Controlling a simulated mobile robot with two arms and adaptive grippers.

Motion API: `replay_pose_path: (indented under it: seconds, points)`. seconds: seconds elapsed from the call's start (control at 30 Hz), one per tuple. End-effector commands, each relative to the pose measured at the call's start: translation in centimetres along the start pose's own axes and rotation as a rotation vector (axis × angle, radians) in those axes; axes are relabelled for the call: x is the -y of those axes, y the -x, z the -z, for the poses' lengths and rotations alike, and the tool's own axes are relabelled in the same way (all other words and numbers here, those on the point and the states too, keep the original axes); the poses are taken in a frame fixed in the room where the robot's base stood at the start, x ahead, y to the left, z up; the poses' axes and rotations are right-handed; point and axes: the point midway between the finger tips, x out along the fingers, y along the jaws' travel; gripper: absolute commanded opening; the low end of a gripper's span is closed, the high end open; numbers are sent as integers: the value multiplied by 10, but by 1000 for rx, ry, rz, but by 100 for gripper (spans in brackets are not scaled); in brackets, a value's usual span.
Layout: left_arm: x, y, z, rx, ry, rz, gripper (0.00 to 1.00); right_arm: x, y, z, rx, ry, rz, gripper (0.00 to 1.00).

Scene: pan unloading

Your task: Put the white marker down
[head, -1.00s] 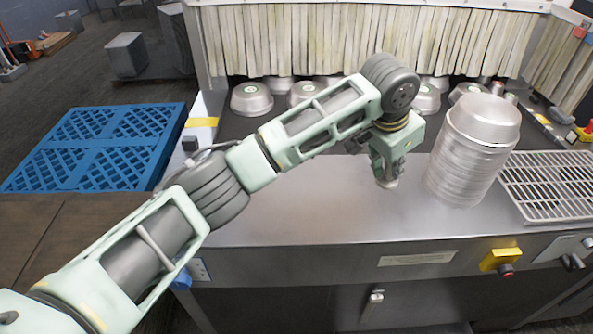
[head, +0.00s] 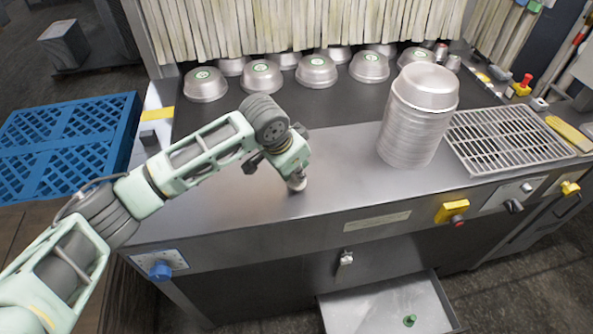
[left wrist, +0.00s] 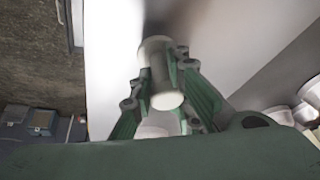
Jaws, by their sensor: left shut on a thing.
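My left gripper (head: 294,172) points down over the steel counter (head: 235,205), near its front edge. It is shut on the white marker (head: 298,185), whose pale end shows under the fingers. The left wrist view shows the marker (left wrist: 161,82) as a short whitish cylinder between the green finger linkages of the gripper (left wrist: 160,88). The marker's far end is close to the counter; I cannot tell whether it touches. My right gripper is not in view.
A tall stack of metal pans (head: 415,120) stands to the right of my gripper. A wire rack (head: 510,138) lies beyond it. Several upturned pans (head: 316,70) sit on the dark belt behind. The counter left of the gripper is clear. An open drawer (head: 370,312) is below.

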Motion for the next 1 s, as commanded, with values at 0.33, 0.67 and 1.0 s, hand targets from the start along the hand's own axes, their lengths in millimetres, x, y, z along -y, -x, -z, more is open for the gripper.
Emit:
replay_pose_path:
  seconds: [0.33,0.67,1.0]
  points:
    - [-1,-15,-5,-3,0,2,0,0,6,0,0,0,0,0]
    - [-1,-18,-7,0,0,1,29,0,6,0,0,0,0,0]
    - [-1,-18,-7,0,1,2,38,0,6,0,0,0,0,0]
